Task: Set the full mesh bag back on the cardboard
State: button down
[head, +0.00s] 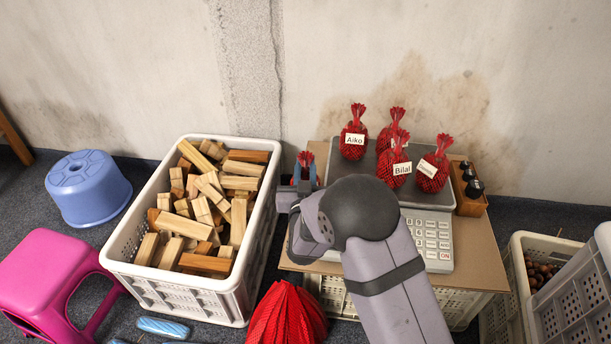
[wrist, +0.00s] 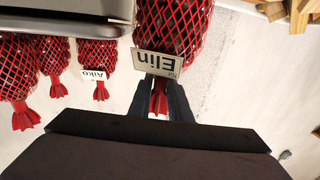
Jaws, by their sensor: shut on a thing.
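A full red mesh bag (wrist: 170,35) with a tag reading "Elin" is held at its gathered neck by my gripper (wrist: 163,90), which is shut on it. In the head view the bag's red top (head: 305,158) shows at my gripper (head: 304,178), left of the scale, above or at the cardboard's (head: 478,255) back left part. Its body is mostly hidden there, and I cannot tell whether it touches the cardboard. The cardboard lies flat over a white crate, under the scale.
The grey scale (head: 436,240) carries several red bags, including Aiko (head: 352,144) and Bilal (head: 392,168). Stamps (head: 470,180) stand right of it. A crate of wood blocks (head: 138,275) is close left. A red mesh pile (head: 287,318) lies in front.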

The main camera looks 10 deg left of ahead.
aim_at(305, 172)
jog(key=shift+f+b, duration=0.65)
jog(key=shift+f, duration=0.85)
jog(key=shift+f, duration=0.2)
jog(key=c, duration=1.6)
grip_release()
jog(key=shift+c, duration=0.2)
jog(key=shift+r, duration=0.1)
jog(key=shift+s, duration=0.15)
jog(key=s+d+p, duration=0.1)
jog(key=s+p, duration=0.2)
jog(key=s, duration=0.8)
jog(key=shift+s+d, duration=0.3)
